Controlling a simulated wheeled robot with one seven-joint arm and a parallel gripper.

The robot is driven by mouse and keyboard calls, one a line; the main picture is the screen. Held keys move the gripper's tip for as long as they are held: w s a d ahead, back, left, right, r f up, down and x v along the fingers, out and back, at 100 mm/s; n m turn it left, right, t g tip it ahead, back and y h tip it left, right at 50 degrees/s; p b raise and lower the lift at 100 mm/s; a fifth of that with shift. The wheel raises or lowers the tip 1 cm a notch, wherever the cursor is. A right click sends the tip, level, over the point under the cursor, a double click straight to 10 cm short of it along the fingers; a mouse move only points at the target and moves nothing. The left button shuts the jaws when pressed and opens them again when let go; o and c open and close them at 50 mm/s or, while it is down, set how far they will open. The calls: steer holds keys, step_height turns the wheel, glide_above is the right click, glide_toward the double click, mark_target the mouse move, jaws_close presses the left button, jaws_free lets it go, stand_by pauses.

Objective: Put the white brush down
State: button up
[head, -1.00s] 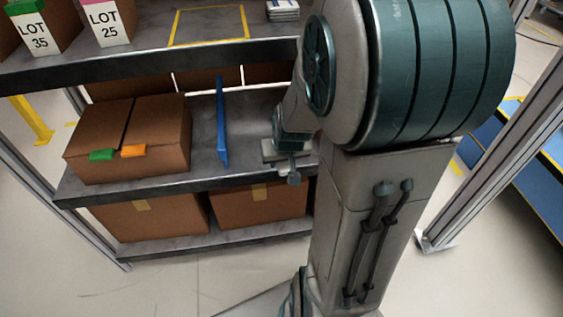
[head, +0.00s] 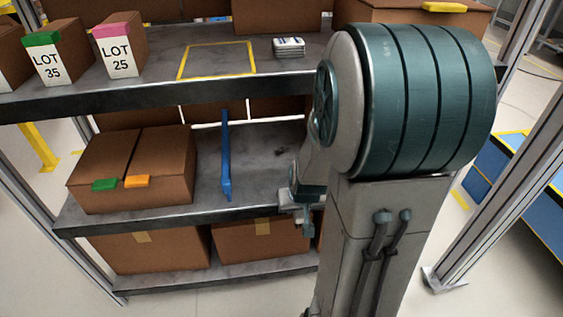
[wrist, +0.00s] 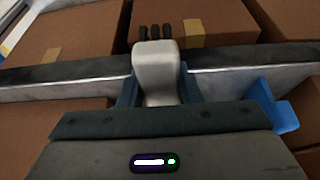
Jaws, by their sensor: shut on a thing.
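The white brush (wrist: 158,68) shows in the wrist view as a pale rounded body with several dark tufts at its far end. My gripper (wrist: 159,90) is shut on it, one dark finger on each side. In the head view my gripper (head: 302,200) is at the right end of the middle shelf's front edge, partly hidden by my own arm. I cannot make out the brush clearly there. Whether the brush touches anything besides the fingers cannot be told.
The middle shelf (head: 262,163) has bare room between the upright blue divider (head: 226,160) and my arm. A brown box (head: 135,165) with green and orange tabs stands left of the divider. The upper shelf holds a yellow-outlined empty area (head: 215,60) and a small white stack (head: 289,46).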

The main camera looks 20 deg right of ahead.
steer(key=p, duration=0.3)
steer(key=shift+w+a+r, duration=0.1)
steer(key=shift+w+r, duration=0.15)
steer(key=shift+w, duration=0.05)
glide_above(286, 180)
steer(key=shift+s+a+f, duration=0.15)
steer(key=shift+s+f, duration=0.1)
steer(key=shift+f, duration=0.1)
steer(key=shift+s+f+b, duration=0.1)
steer(key=shift+f+b, duration=0.65)
steer(key=shift+f, duration=1)
steer(key=shift+f+b, duration=0.3)
steer(key=o, duration=1.1)
steer(key=shift+a, duration=0.1)
steer(key=shift+s+d, duration=0.15)
steer(key=shift+d, duration=0.05)
steer(key=shift+r, duration=0.1)
